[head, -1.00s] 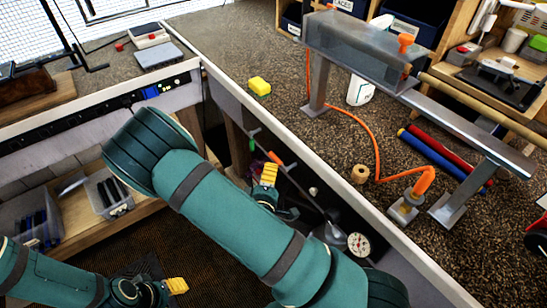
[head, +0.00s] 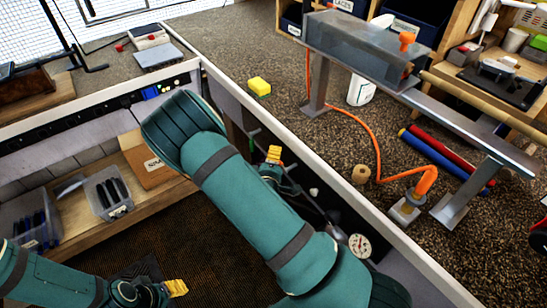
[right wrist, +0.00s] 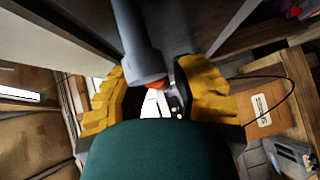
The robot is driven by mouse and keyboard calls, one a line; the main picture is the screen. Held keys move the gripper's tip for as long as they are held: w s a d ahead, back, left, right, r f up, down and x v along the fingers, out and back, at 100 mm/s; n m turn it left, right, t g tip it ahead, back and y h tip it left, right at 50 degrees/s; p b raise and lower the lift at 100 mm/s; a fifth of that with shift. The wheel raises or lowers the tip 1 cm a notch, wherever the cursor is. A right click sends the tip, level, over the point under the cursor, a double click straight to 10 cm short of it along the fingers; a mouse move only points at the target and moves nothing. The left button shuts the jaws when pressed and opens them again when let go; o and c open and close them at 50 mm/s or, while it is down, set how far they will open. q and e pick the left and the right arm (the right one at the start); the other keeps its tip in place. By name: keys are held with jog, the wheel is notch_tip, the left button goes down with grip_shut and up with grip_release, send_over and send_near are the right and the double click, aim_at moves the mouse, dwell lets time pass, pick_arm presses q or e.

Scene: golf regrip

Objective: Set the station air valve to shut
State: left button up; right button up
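The station air valve cannot be made out clearly. My right gripper (head: 273,155) is by the bench's front panel, below the edge, and it and its arm hide much of that panel. In the right wrist view the yellow fingers (right wrist: 165,95) are apart, so it is open. A grey cylindrical part (right wrist: 138,45) reaches in between them, with a small orange-red piece (right wrist: 155,84) at its end. I cannot tell whether this is the valve or whether the fingers touch it. A round white gauge (head: 359,246) is lower right on the panel. My left gripper (head: 175,287) is lower left, its opening unclear.
The bench top holds a yellow block (head: 259,87), an orange hose (head: 362,130), a grey metal stand (head: 455,125) and a cork-coloured ring (head: 361,174). A shelf below holds a clear bin (head: 108,192) and a cardboard box (head: 150,165).

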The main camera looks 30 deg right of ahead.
grip_shut()
jog(key=shift+f+n+g+y+p, duration=0.25)
jog(key=shift+n+g+p, duration=0.3)
jog(key=shift+p, duration=0.65)
jog(key=f+n+g+p, duration=0.1)
jog(key=p, duration=0.1)
jog(key=shift+s+g+y+p, duration=0.15)
jog(key=shift+g+y+p, duration=0.15)
jog(key=shift+g+y, duration=0.05)
jog(key=s+f+n+g+p, duration=0.4)
jog(key=s+n+g+p, duration=0.2)
jog(key=g, duration=0.4)
jog(key=shift+d+f+g, duration=0.25)
jog(key=shift+f+g, duration=0.05)
jog(key=shift+g, duration=0.1)
